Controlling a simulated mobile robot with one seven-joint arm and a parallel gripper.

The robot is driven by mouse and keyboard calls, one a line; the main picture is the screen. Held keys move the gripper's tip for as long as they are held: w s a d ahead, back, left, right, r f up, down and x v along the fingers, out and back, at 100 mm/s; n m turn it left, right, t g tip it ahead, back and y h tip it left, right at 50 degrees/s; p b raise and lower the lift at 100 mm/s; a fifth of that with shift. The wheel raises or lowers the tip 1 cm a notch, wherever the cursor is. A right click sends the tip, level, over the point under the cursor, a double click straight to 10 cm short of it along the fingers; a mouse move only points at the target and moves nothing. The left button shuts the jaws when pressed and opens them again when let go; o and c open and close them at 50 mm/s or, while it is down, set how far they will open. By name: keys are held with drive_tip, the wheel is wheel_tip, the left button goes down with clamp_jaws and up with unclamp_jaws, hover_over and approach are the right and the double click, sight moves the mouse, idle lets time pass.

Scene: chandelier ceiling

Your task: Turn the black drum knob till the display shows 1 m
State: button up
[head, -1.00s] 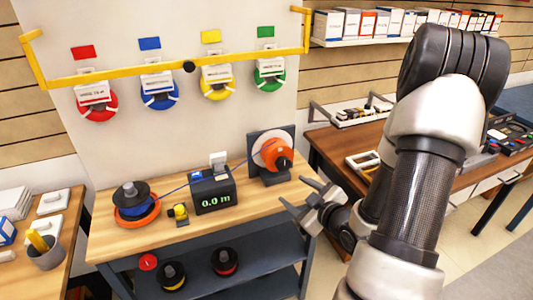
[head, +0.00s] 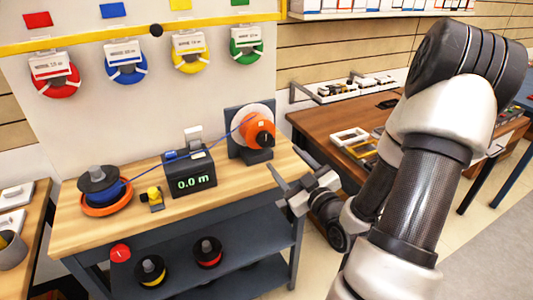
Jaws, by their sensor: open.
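The meter's green display (head: 193,183) reads 0.0 m. My gripper (head: 287,157) is open and empty by the bench's right edge, well away from the drum and touching nothing that I can see.
A small yellow-topped device (head: 154,198) stands between drum and meter. Several spools lie on the dark lower shelf (head: 235,250). A yellow rail (head: 110,37) with coloured reels hangs behind. The bench's front right is clear. A brown desk stands behind my arm.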

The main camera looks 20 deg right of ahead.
sight(265, 138)
drive_tip(key=w+b, duration=0.2)
drive_tip(key=w, duration=0.2)
drive_tip(key=w+b, duration=0.2)
drive_tip(key=w, duration=0.2)
drive_tip(key=w+b, duration=0.1)
drive_tip(key=w, duration=0.3)
drive_tip(key=shift+a+b, duration=0.3)
drive_tip(key=shift+b, duration=0.1)
drive_tip(key=c, duration=1)
drive_tip(key=shift+c, duration=0.2)
drive_tip(key=shift+m, duration=0.4)
